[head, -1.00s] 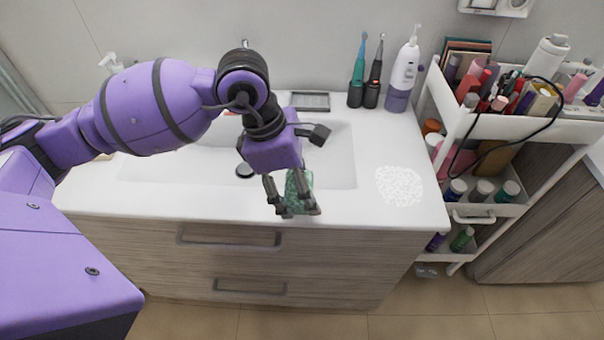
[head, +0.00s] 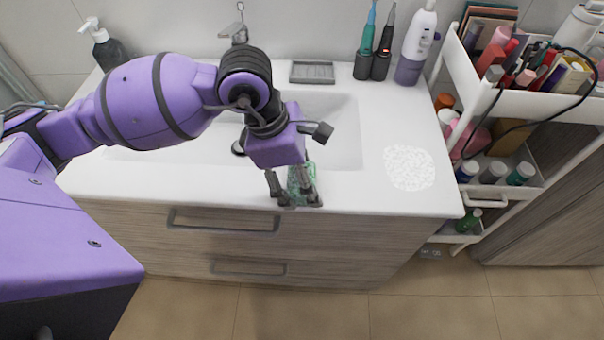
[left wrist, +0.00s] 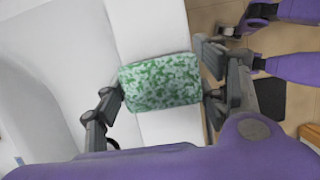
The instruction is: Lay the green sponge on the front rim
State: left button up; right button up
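The green sponge (left wrist: 160,82), mottled green and white, sits between the fingers of my left gripper (left wrist: 163,88) in the left wrist view. One finger is against each end of it, and the gripper looks shut on it. In the head view the sponge (head: 301,178) is partly hidden behind the fingers of the left gripper (head: 301,201), which point down over the front rim (head: 230,202) of the white sink counter. I cannot tell whether the sponge touches the rim.
The sink basin (head: 190,155) lies behind the rim. A patch of white pebbly texture (head: 409,168) is on the counter to the right. Two electric toothbrushes and a white bottle (head: 413,50) stand at the back. A loaded white cart (head: 530,103) stands at the right.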

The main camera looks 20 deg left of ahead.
pick_arm(q)
jog(key=o, duration=0.5)
jog(key=shift+a, duration=0.1)
jog(key=shift+c, duration=0.2)
jog(key=shift+r, duration=0.45)
jog(key=v, duration=1.1)
jog(key=shift+r, duration=0.2)
jog(key=shift+a, duration=0.15)
